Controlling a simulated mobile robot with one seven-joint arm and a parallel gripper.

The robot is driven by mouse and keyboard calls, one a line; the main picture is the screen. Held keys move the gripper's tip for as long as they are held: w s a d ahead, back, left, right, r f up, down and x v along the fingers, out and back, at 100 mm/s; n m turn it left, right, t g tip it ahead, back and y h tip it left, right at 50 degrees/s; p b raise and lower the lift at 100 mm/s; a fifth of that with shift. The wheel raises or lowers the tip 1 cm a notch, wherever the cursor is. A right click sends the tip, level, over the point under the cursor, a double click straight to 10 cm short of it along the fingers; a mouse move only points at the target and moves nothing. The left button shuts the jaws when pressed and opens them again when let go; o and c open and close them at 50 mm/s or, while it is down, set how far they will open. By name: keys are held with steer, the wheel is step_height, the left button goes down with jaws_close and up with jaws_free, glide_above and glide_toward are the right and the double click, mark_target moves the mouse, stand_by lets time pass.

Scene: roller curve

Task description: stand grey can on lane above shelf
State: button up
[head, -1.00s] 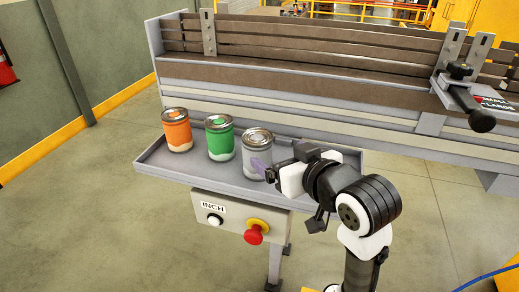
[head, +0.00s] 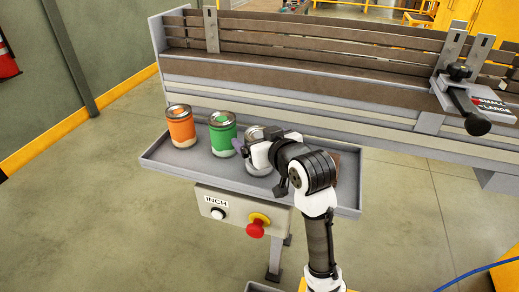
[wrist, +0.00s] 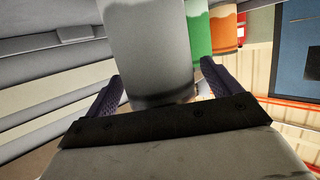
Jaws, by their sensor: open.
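The grey can (head: 259,168) stands upright on the shelf (head: 215,170), at the right of the row of cans. In the head view my gripper and wrist cover much of it. My gripper (head: 243,150) is open at the can. In the wrist view the grey can (wrist: 148,50) is large and lies between the two purple fingers of my gripper (wrist: 160,85). Whether the fingers touch it I cannot tell. The lane (head: 300,80) is the brown belt strip above and behind the shelf, with slatted rails along its back.
A green can (head: 222,134) stands just left of the grey can, and an orange can (head: 181,126) farther left. A lever clamp (head: 460,95) sits at the lane's right. A control box with a red button (head: 256,227) hangs below the shelf. The lane's middle is clear.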

steer(key=c, duration=1.1)
steer(key=shift+c, duration=0.7)
steer(key=shift+r, duration=0.2)
